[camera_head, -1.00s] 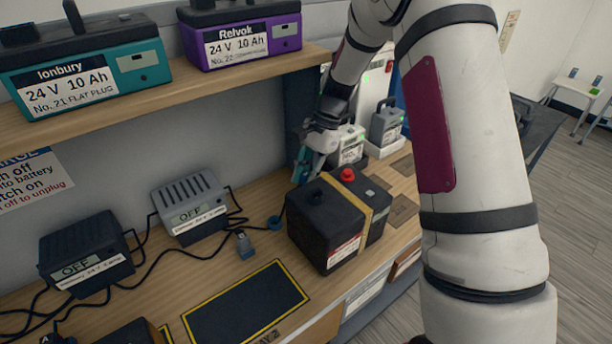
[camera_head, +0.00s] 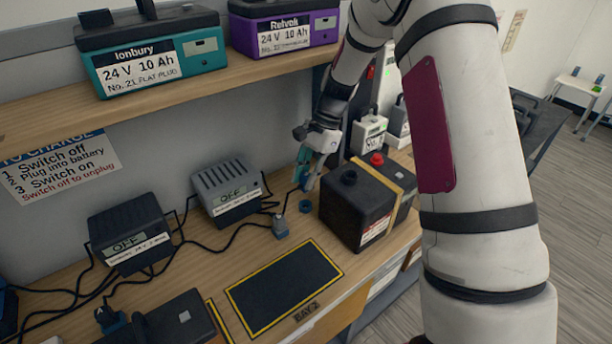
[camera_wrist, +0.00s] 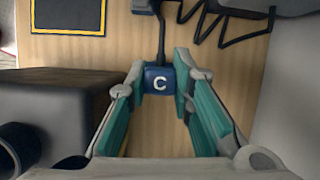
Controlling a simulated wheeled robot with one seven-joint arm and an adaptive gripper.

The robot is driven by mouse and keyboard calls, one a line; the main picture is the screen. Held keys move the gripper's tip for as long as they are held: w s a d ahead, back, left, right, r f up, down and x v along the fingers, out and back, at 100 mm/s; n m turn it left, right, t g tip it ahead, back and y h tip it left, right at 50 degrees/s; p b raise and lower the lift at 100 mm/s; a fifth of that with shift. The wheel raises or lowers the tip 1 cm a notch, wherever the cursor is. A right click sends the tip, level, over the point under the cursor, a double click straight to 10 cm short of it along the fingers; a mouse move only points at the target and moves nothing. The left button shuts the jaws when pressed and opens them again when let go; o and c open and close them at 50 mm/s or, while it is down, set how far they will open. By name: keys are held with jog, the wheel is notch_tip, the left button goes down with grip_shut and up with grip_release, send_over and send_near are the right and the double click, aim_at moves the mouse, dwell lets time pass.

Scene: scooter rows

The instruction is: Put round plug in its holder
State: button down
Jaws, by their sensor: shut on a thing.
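My gripper (camera_head: 307,180) is over the bench, left of the black battery (camera_head: 358,210). In the wrist view, its teal-padded fingers (camera_wrist: 160,85) are closed on a blue plug marked C (camera_wrist: 159,78), with a dark cable running up from it. Blue also shows at the fingertips in the head view. A small blue ring (camera_head: 305,206), which looks like a holder, lies on the bench just below the fingertips. The plug appears above and apart from it, but the gap is hard to judge. In the wrist view the ring is not distinguishable.
The large battery stands close beside my gripper and also fills the left of the wrist view (camera_wrist: 60,115). A grey plug (camera_head: 280,228) stands left of the ring. Two chargers (camera_head: 228,192) (camera_head: 130,235) and loose cables lie behind. A yellow-edged black mat (camera_head: 284,287) is empty.

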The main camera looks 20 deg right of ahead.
aim_at(306, 193)
jog(key=shift+f+b, duration=0.85)
jog(key=shift+f, duration=1.15)
jog(key=shift+f+b, duration=0.35)
jog(key=shift+f, duration=0.6)
dwell(0.7)
jog(key=c, duration=1.3)
grip_release()
jog(key=shift+c, duration=0.2)
